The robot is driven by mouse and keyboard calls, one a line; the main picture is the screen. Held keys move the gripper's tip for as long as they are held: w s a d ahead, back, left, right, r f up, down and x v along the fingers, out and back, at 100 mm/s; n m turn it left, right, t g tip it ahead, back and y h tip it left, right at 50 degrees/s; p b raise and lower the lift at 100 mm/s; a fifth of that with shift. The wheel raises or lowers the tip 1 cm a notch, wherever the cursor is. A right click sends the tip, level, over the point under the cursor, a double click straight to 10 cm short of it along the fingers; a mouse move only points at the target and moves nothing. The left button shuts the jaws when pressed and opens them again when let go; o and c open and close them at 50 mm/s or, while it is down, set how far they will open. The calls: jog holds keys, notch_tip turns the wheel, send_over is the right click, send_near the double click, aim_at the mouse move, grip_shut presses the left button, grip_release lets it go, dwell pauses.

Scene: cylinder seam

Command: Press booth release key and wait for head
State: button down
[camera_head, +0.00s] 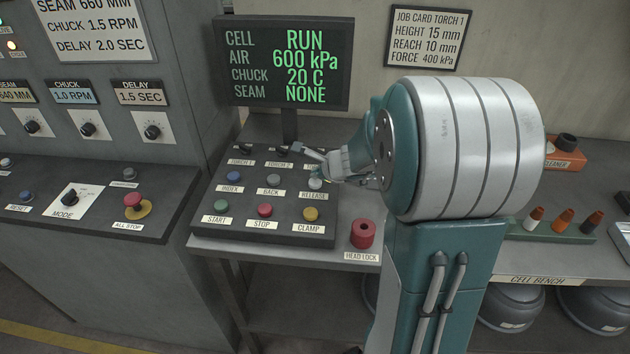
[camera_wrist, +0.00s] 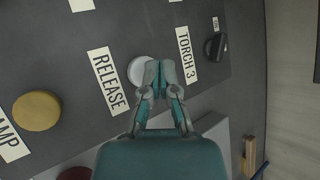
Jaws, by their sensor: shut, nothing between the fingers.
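The release key is a round pale button (camera_head: 316,183) on the sloped key panel, above its RELEASE label. In the wrist view the white button (camera_wrist: 141,70) lies between the RELEASE and TORCH 3 labels, its right side partly covered by my fingers. My gripper (camera_head: 328,163) is shut and empty, with its tips just above and right of the key in the head view. In the wrist view my fingertips (camera_wrist: 158,70) overlap the key's edge. I cannot tell whether they touch it. The screen (camera_head: 285,62) reads CELL RUN, AIR 600 kPa, CHUCK 20 C, SEAM NONE.
Close by are the yellow CLAMP button (camera_head: 310,214), the BACK button (camera_head: 272,179) and the TORCH 3 knob (camera_wrist: 215,46). A red head lock (camera_head: 363,233) stands on the bench right of the panel. A grey cabinet (camera_head: 110,200) stands left.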

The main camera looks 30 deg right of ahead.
aim_at(317, 182)
jog(key=shift+r, duration=2.75)
jog(key=shift+s+a+r+n, duration=0.15)
jog(key=shift+a+r+n, duration=0.05)
jog(key=shift+a+n, duration=0.15)
jog(key=s+a+r+n+g+y, duration=0.1)
jog(key=s+a+r+n+g, duration=0.35)
jog(key=s+a+n, duration=1.2)
jog(key=s+d+r+n+h, duration=0.1)
jog(key=s+d+n+h, duration=0.1)
jog(key=s+n, duration=0.6)
jog(key=shift+s+d+r+t, duration=0.2)
jog(key=shift+r+t, duration=0.1)
jog(key=shift+t, duration=0.15)
